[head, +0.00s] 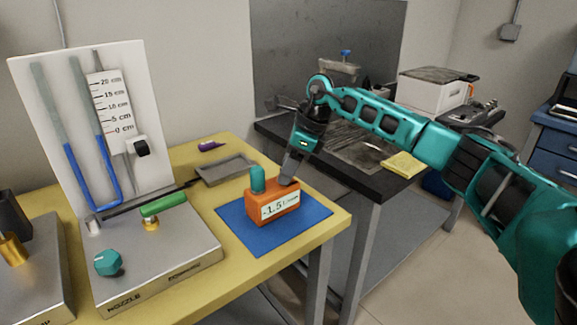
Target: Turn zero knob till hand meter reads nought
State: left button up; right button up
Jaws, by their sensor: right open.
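The orange hand meter (273,204) sits on a blue mat (305,226) near the right edge of the yellow table. Its white display (279,206) appears to read -1.5, with small unit text I cannot make out. A teal upright knob (257,180) stands on the left of its top. My right gripper (289,178) reaches down from the upper right to the right part of the meter's top. It is open, but its fingers overlap in this view. I cannot tell whether they touch the meter or what lies between them. My left gripper is not in view.
A manometer board (128,70) with blue liquid stands behind a grey nozzle box (165,257) with a teal knob (108,262) and green handle (163,205). A grey tray (226,170) lies behind the meter. A dark bench (362,178) stands behind right.

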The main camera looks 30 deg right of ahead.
jog(key=c, duration=0.8)
grip_shut()
jog(key=shift+r, duration=0.1)
